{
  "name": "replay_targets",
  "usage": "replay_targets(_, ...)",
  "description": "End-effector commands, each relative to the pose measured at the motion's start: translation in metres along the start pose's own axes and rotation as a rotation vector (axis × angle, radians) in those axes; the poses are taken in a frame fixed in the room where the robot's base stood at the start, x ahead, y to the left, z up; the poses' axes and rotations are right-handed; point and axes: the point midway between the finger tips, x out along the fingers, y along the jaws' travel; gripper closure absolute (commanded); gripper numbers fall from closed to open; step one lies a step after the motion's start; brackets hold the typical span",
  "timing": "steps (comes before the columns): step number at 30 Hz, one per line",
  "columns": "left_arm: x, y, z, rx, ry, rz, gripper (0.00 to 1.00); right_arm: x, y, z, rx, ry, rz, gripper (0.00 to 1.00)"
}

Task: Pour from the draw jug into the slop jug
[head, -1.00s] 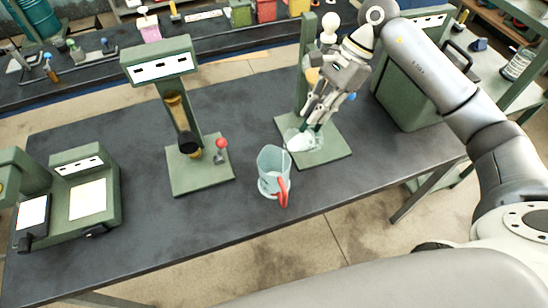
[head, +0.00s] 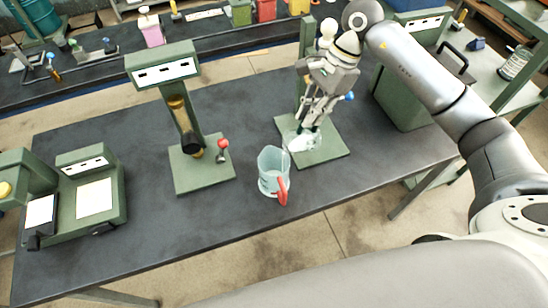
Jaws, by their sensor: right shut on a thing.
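A clear jug with a red handle (head: 271,170), which looks like the slop jug, stands upright near the table's front edge, its handle toward me. My right gripper (head: 311,122) points down over the right green stand and is shut on a second clear jug (head: 303,143), likely the draw jug. That jug is beyond and to the right of the red-handled one, apart from it, over the stand's base plate (head: 328,150). The fingers partly hide it; its tilt, contents and any contact with the plate are hard to tell. My left gripper is not in view.
A green stand with an amber tube (head: 180,115) and a red-knobbed lever (head: 223,146) stands left of the jugs. A green device with white panels (head: 88,190) is at the far left. A green case (head: 405,95) is at the back right. The table's (head: 150,240) front left is clear.

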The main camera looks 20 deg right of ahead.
Motion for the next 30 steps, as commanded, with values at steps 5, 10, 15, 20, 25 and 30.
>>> replay_targets(5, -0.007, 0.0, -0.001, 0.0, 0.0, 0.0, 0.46, -0.002, 0.0, 0.004, -0.002, 0.021, 0.0, 1.0)
replay_targets(10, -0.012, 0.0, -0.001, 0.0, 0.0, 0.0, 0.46, -0.002, 0.0, 0.007, -0.002, 0.042, 0.0, 1.0)
replay_targets(15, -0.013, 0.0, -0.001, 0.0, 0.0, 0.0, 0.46, -0.001, 0.0, 0.01, -0.003, 0.062, 0.0, 1.0)
replay_targets(20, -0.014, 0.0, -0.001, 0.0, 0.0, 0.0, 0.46, -0.001, 0.0, 0.014, -0.002, 0.082, 0.0, 1.0)
replay_targets(25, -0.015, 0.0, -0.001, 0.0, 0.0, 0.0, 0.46, -0.001, -0.001, 0.02, -0.004, 0.105, -0.001, 1.0)
replay_targets(30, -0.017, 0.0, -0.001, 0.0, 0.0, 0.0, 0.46, 0.001, 0.0, 0.028, -0.002, 0.14, -0.001, 1.0)
